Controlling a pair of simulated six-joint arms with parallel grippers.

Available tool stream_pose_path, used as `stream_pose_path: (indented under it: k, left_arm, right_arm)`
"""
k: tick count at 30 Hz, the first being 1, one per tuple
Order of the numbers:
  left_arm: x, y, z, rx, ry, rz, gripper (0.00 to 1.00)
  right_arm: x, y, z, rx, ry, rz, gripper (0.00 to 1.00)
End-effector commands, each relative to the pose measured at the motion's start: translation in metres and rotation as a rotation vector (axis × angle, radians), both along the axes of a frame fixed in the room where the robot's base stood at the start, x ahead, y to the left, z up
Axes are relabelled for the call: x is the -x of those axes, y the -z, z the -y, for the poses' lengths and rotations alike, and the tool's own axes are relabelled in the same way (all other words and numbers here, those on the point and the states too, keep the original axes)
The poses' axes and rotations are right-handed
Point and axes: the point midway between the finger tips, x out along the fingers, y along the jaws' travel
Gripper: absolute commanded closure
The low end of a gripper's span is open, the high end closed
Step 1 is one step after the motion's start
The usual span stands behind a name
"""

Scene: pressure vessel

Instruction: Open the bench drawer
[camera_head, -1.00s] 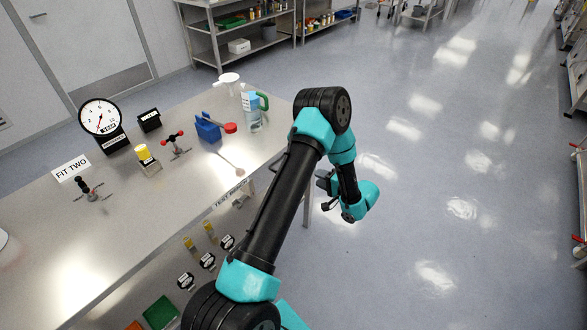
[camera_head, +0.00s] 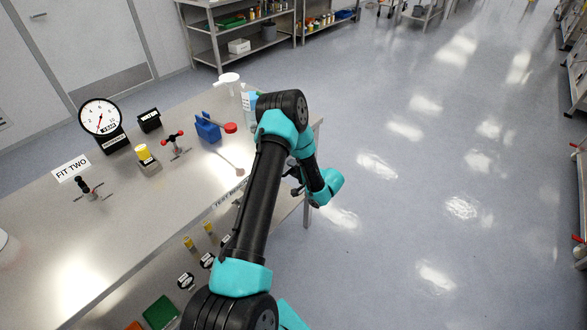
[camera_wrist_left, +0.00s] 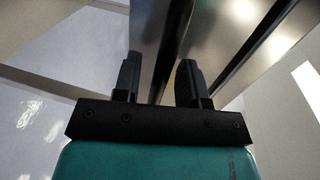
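The steel bench (camera_head: 130,235) fills the left of the head view, and its label at the front edge is partly covered by my arm. My left gripper (camera_head: 292,182) is at the bench's front right side, small and partly hidden by my arm. In the left wrist view my left gripper (camera_wrist_left: 160,78) is open, with its two black fingers apart. Steel panels (camera_wrist_left: 150,25) and a dark slanting bar or gap lie beyond the fingers. I cannot tell whether these belong to the drawer, and no drawer handle shows clearly. My right gripper is not in view.
On the bench stand a pressure gauge (camera_head: 100,117), a blue holder (camera_head: 208,130), a red-handled fitting (camera_head: 175,145), a yellow-capped part (camera_head: 143,153) and a black-handled fitting (camera_head: 85,190). Several small parts lie below the front edge. The floor (camera_head: 430,200) to the right is clear.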

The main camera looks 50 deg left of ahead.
Motion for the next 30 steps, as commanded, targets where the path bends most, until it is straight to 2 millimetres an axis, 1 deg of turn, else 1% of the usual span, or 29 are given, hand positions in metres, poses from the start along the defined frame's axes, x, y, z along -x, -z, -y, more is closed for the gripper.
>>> stream_pose_path:
  k: [6,18,30]
  left_arm:
    - [0.0,0.0001,-0.0001,0.0,0.0,0.0,0.61]
    - [0.0001,0.0,0.0001,0.0,0.0,0.0,1.0]
    - [0.0005,0.0,0.0002,0.0,-0.001,0.0,1.0]
  right_arm:
    - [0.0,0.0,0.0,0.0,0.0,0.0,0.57]
    - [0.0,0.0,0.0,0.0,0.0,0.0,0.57]
    - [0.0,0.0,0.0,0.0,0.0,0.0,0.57]
